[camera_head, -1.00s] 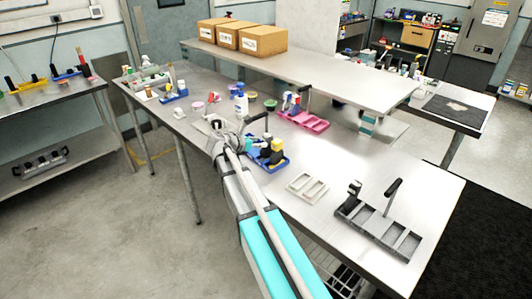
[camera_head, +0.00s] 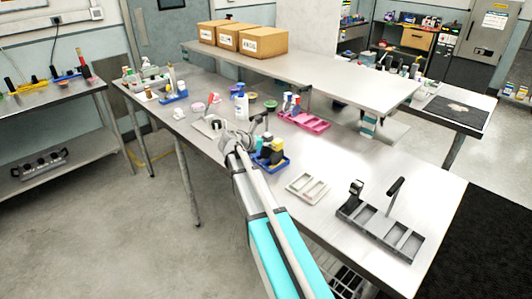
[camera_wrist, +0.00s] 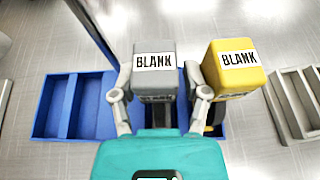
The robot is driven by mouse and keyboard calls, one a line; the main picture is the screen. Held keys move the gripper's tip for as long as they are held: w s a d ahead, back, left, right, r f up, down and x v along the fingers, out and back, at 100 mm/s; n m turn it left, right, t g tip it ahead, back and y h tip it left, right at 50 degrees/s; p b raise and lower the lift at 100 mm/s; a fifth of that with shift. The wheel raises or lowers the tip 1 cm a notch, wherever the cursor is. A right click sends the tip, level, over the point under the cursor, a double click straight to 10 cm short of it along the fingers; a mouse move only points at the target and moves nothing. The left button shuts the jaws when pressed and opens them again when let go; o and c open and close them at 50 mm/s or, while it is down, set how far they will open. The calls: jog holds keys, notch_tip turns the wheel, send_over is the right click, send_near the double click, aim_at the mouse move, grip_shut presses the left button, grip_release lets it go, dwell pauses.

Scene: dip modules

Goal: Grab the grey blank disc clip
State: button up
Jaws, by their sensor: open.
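The grey blank disc clip (camera_wrist: 154,70) stands upright in a blue tray (camera_wrist: 68,108) in the wrist view, with "BLANK" on its white label. My gripper (camera_wrist: 157,85) is open, with one finger on each side of the grey clip. Whether the fingers touch it cannot be told. A yellow clip (camera_wrist: 235,70), also labelled "BLANK", stands just right of the right finger.
A pale tray (camera_head: 308,187) and a dark grey tray with a handle (camera_head: 382,232) lie to the right. A pink tray (camera_head: 304,121) stands behind. Bare table lies between them.

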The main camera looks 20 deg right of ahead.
grip_shut()
jog(key=shift+r, duration=0.2)
dwell(0.4)
notch_tip(320, 180, up, 18)
jog(key=p, duration=1.8)
jog(key=shift+f, duration=0.2)
